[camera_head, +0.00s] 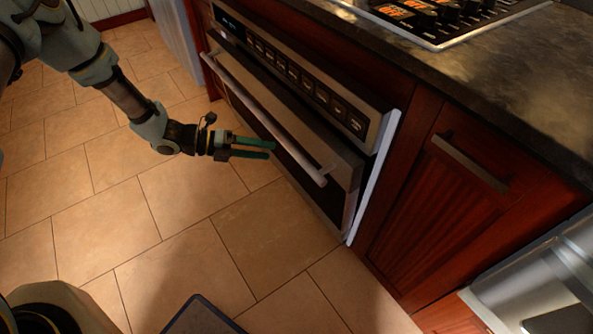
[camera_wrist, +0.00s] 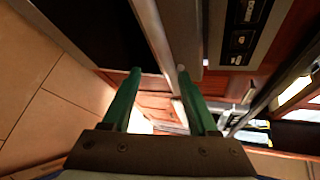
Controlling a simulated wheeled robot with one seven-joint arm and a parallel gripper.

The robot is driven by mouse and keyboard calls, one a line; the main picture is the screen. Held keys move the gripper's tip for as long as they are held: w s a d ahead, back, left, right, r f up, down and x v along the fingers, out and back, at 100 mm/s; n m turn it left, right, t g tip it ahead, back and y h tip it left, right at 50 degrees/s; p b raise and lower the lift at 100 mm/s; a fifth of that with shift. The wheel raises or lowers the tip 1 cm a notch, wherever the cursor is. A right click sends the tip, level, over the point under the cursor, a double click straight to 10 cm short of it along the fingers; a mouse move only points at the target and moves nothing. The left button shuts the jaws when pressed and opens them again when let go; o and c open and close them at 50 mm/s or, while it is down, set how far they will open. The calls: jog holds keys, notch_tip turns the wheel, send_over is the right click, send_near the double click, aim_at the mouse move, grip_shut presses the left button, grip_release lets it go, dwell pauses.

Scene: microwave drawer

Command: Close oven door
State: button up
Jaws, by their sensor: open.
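The oven (camera_head: 290,83) is built into the wooden cabinets, with a row of buttons along its top. Its dark-fronted door (camera_head: 325,150) has a long metal handle (camera_head: 265,115). The door stands slightly forward of the cabinet at its right end; how far it is open is hard to tell. My gripper (camera_head: 270,149) is open and empty, its green fingers pointing right, just below the handle's middle in the head view. In the wrist view the handle (camera_wrist: 150,25) runs between and beyond the fingertips (camera_wrist: 159,70). I cannot tell whether they touch it.
A dark countertop (camera_head: 520,75) with a cooktop (camera_head: 440,15) lies above the oven. A wooden cabinet door (camera_head: 450,200) with a bar handle is to the right, and a metal appliance (camera_head: 545,280) is at the lower right.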

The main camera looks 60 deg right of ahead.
aim_at(297, 154)
jog(key=s+d+n+h, duration=0.1)
jog(key=s, duration=0.1)
jog(key=s+d+f+n+h+b, duration=0.1)
jog(key=s+d, duration=0.1)
jog(key=s, duration=0.1)
jog(key=s+d+f+n+g+h+b, duration=0.1)
jog(key=s+d+n, duration=0.1)
jog(key=shift+s+d+f, duration=0.1)
jog(key=shift+s+d, duration=0.15)
jog(key=shift+s, duration=0.05)
dwell(0.3)
grip_shut()
dwell(0.5)
dwell(0.9)
